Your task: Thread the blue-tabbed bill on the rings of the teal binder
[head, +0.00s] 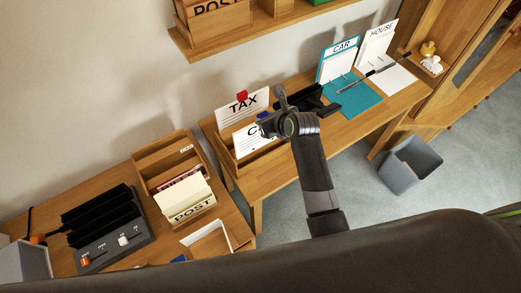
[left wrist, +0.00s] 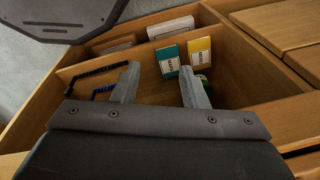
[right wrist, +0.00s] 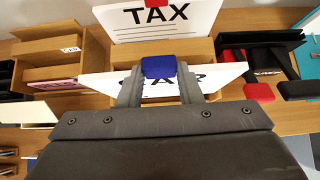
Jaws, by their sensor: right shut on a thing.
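The teal binder (head: 357,100) lies open on the desk at the upper right, its upright board marked CAR (head: 340,60). The blue-tabbed bill (right wrist: 222,77), a white sheet also marked CAR, shows in the right wrist view. My right gripper (right wrist: 158,80) is shut on it at its blue tab (right wrist: 158,67). In the head view my right gripper (head: 272,122) is over the wooden tray, left of the binder, hiding part of the bill (head: 247,139). My left gripper (left wrist: 160,75) is open and empty above a compartmented wooden drawer; it is outside the head view.
A TAX sheet (head: 243,105) with a red tab stands behind the bill. A black device (head: 306,103) sits between tray and binder. The white HOUSE binder (head: 378,45) stands right of the teal one. The drawer (left wrist: 235,65) holds small teal and yellow boxes.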

